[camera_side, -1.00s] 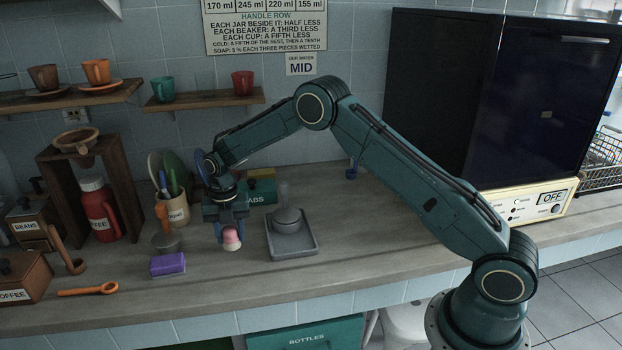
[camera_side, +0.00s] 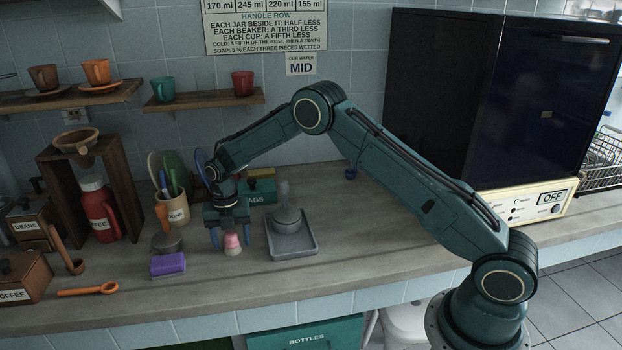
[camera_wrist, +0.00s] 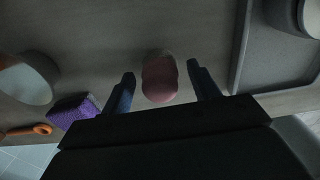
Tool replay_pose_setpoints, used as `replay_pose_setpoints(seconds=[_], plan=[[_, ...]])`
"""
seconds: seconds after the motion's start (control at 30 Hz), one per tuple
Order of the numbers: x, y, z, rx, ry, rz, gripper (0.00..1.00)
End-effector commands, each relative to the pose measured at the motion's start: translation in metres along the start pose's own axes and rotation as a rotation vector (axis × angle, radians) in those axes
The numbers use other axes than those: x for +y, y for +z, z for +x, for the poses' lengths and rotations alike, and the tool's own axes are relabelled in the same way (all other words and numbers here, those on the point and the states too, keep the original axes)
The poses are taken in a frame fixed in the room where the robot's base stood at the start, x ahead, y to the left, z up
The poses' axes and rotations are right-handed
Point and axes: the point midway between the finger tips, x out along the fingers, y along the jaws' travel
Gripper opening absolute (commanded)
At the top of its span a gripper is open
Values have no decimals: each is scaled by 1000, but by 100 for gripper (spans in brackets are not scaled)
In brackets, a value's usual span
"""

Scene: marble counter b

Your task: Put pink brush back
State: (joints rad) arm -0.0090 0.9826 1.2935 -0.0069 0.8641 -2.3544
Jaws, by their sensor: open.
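The pink-topped thing, which I take for the pink brush (camera_side: 232,241), stands upright on the counter with a pale lower part. In the wrist view its rounded pink top (camera_wrist: 160,80) shows between my two fingers, with gaps on both sides. My gripper (camera_side: 230,239) is open around it, pointing down, and does not hold it. A cream crock (camera_side: 178,211) with several coloured handles in it stands behind and to the left; its label is partly hidden.
A grey tray (camera_side: 306,250) with a grey dispenser is close on the right. An orange spoon (camera_side: 88,290) lies further left. The counter front is clear.

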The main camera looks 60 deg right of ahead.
Motion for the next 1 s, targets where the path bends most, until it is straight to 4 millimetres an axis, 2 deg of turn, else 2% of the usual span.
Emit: replay_pose_setpoints(seconds=[0.17, 0.37, 0.8, 1.0], plan=[[0, 0, -4, -1, 1, 0, 61], [1, 0, -22, -2, 2, 0, 61], [1, 1, -90, -2, 1, 0, 61], [1, 1, -113, -1, 0, 0, 61]])
